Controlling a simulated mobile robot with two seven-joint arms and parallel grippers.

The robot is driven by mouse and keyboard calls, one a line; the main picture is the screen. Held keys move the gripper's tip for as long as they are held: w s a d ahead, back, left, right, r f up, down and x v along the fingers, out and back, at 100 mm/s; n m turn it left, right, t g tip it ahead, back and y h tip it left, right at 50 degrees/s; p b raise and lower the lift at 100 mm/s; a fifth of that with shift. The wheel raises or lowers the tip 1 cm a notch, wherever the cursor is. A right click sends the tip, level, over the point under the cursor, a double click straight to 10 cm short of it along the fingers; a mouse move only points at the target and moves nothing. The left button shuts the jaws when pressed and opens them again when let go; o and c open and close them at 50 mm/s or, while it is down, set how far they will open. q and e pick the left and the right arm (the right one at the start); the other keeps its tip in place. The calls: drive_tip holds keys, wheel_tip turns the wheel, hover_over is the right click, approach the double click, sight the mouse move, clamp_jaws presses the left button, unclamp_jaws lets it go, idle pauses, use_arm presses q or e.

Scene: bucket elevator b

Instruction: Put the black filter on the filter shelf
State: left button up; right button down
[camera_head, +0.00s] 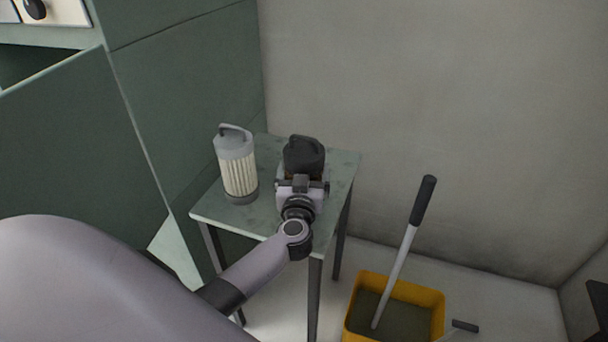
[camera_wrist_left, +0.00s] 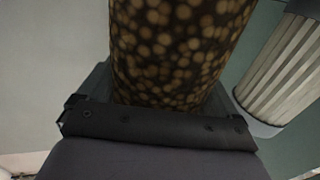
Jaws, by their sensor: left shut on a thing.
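The black filter (camera_head: 305,153) is at the right side of a small green table, with its dark top and handle showing behind my gripper. My left gripper (camera_head: 302,178) is shut on it. In the left wrist view the filter's body (camera_wrist_left: 178,50) fills the upper middle, dark with brown-yellow round spots, between the jaws (camera_wrist_left: 165,105). Its lower end is hidden by the gripper, so I cannot tell if it touches the table. My right gripper is not in view. I cannot identify the filter shelf for sure.
A white pleated filter with grey caps (camera_head: 238,170) stands on the table (camera_head: 262,218), left of the black one. It also shows in the left wrist view (camera_wrist_left: 285,70). A green cabinet (camera_head: 185,110) is at left. A yellow bucket (camera_head: 355,318) with a handled tool (camera_head: 405,250) stands at right.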

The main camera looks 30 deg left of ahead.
use_arm(q)
drive_tip(key=shift+r, duration=0.1)
drive_tip(key=o, duration=1)
drive_tip(key=shift+f, duration=0.2)
drive_tip(key=shift+o, duration=0.2)
drive_tip(key=shift+r, duration=0.1)
